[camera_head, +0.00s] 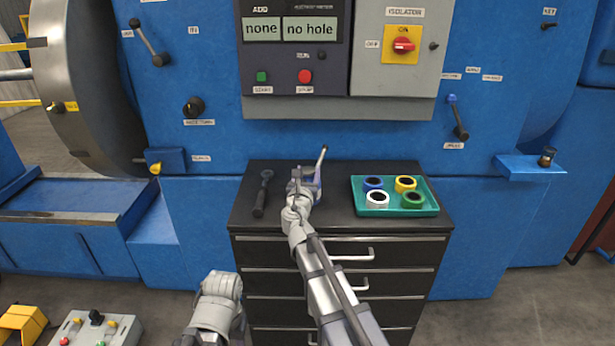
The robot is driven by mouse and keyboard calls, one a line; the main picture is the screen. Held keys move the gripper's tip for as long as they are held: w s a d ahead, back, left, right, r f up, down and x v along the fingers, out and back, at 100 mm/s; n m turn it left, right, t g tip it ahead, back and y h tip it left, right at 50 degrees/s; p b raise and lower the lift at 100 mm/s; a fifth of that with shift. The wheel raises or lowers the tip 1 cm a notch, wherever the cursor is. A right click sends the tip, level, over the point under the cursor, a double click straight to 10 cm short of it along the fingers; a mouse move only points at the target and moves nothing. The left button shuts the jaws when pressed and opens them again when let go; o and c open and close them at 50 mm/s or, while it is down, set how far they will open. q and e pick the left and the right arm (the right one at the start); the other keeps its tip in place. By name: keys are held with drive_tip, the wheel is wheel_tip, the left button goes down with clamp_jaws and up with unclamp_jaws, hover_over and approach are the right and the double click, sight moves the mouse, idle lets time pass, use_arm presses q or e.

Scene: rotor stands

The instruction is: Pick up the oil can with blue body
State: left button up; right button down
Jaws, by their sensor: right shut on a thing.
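The oil can with the blue body (317,187) stands at the back of the black cabinet top, mostly hidden behind my right gripper and wrist. Its thin pale spout (322,158) rises up and to the right. My right gripper (297,178) is at the can's left side and is shut on it. My right arm reaches up to it from the bottom of the picture. I cannot tell whether the can touches the cabinet top. Part of my left arm shows low in the picture, but its fingers do not show.
The black drawer cabinet (260,222) stands against a blue machine. A dark tool (262,193) lies left of the can. A teal tray (424,211) with several coloured rings stands to the right. A control panel (294,60) is above. Some cabinet top is bare between can and tray.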

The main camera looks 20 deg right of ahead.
wheel_tip(320, 180, up, 10)
drive_tip(key=p, duration=0.9)
drive_tip(key=shift+f, duration=0.1)
drive_tip(key=c, duration=0.8)
unclamp_jaws()
clamp_jaws()
drive_tip(key=shift+p, duration=0.3)
wheel_tip(320, 180, up, 4)
drive_tip(key=p, duration=0.3)
drive_tip(key=shift+p, duration=0.35)
